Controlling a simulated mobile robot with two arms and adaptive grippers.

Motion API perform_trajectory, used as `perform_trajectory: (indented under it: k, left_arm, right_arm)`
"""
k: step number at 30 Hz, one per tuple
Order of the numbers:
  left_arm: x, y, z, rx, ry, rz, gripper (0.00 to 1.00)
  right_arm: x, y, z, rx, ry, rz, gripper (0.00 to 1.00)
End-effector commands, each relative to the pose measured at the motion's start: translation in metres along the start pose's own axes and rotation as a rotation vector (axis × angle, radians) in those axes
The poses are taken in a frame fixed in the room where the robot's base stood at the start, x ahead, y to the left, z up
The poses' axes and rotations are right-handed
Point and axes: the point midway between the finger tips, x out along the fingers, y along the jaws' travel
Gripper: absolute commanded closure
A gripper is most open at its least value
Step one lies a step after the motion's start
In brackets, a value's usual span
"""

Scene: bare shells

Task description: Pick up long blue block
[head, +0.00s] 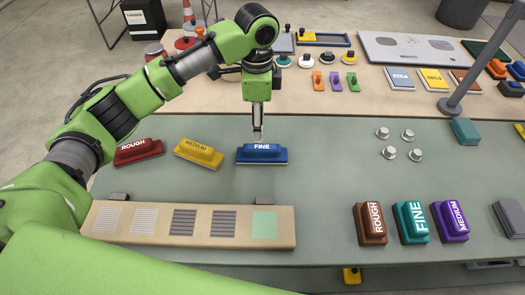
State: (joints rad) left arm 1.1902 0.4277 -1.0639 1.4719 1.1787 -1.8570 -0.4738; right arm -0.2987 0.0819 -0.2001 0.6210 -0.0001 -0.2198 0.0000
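The long blue block (262,155), labelled FINE, lies on the grey-green mat of the table, left of the middle of the head view. My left gripper (257,134) points down just over the block's far edge, its fingertips overlapping or just behind the block in the picture. I cannot tell whether they touch it. The fingers show as one narrow shape, so I cannot tell whether they are open or shut. My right gripper is not in view.
A yellow block (199,153) and a red block (138,151) lie left of the blue one. A wooden board (138,238) with sample patches lies in front. Brown, teal and purple blocks (449,221) stand at right, with metal knobs (388,153) behind. The mat between is clear.

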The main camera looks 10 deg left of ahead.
Motion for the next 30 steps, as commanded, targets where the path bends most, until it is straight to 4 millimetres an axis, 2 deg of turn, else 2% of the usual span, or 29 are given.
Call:
perform_trajectory:
  k: [3, 9, 17, 24, 30]
  left_arm:
    - [0.025, 0.001, 0.001, -0.002, -0.003, 0.004, 0.46]
    - [0.056, 0.001, 0.0, -0.002, -0.001, 0.001, 0.46]
    - [0.075, 0.001, -0.004, -0.001, -0.001, 0.001, 0.46]
    - [0.11, 0.002, -0.009, -0.002, -0.001, 0.0, 0.46]
    - [0.117, 0.002, -0.009, -0.001, 0.0, -0.002, 0.46]
  right_arm:
    - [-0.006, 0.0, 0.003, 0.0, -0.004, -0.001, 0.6]
    - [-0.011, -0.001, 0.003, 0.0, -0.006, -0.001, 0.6]
    - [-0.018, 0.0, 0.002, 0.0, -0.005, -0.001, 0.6]
    - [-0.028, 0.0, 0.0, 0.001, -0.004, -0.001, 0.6]
    - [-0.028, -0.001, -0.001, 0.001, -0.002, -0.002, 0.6]
